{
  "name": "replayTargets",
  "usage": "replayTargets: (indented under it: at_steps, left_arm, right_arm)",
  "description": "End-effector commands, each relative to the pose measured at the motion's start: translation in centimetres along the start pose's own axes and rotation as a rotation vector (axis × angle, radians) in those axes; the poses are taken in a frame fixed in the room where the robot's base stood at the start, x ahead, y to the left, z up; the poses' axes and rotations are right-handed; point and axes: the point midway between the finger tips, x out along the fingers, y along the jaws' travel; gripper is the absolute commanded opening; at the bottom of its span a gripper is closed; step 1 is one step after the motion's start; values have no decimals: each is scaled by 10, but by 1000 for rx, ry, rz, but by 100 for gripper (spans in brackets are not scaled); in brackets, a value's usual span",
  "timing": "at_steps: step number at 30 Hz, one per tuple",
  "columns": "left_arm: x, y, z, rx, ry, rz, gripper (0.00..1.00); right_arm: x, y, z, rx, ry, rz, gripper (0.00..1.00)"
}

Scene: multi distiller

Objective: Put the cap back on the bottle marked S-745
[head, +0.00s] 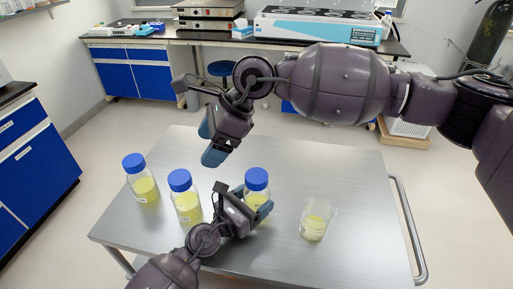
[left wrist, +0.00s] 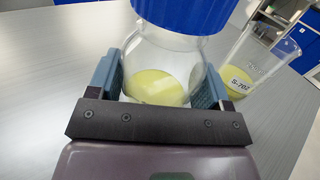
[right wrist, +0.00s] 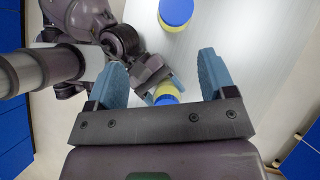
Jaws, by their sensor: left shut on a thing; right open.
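My left gripper (head: 250,202) is shut on a clear bottle (head: 260,213) holding yellow liquid. A blue cap (head: 256,177) sits on top of that bottle. In the left wrist view, the fingers clasp both sides of the bottle (left wrist: 165,75) below its blue cap (left wrist: 185,12). No label reading S-745 is legible, so I cannot tell which bottle it marks. My right gripper (head: 211,145) is open and empty, above the table and behind the held bottle. In the right wrist view, the held bottle's blue cap (right wrist: 166,99) shows between my right fingers.
Two more blue-capped bottles, one at far left (head: 145,188) and one nearer the middle (head: 187,205), stand on the metal table (head: 330,170). A beaker (head: 315,222) with yellow liquid stands at right; its label seems to read S-702. The table's back right is clear.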

Motion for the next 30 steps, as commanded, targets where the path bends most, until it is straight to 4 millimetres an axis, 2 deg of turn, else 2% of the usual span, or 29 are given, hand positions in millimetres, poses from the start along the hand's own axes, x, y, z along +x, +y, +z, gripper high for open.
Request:
replayTargets:
  at_steps: [6,15,22,30]
  left_arm:
    - [0,0,-1,0,1,0,6]
    - [0,0,0,0,1,0,6]
    - [0,0,0,0,1,0,6]
    - [0,0,0,0,1,0,6]
  right_arm:
    - [-3,1,-38,-353,233,45,77]
    - [-19,3,-79,-777,475,215,77]
    - [-27,8,-92,-995,519,352,77]
    - [-27,8,-92,-1086,507,382,77]
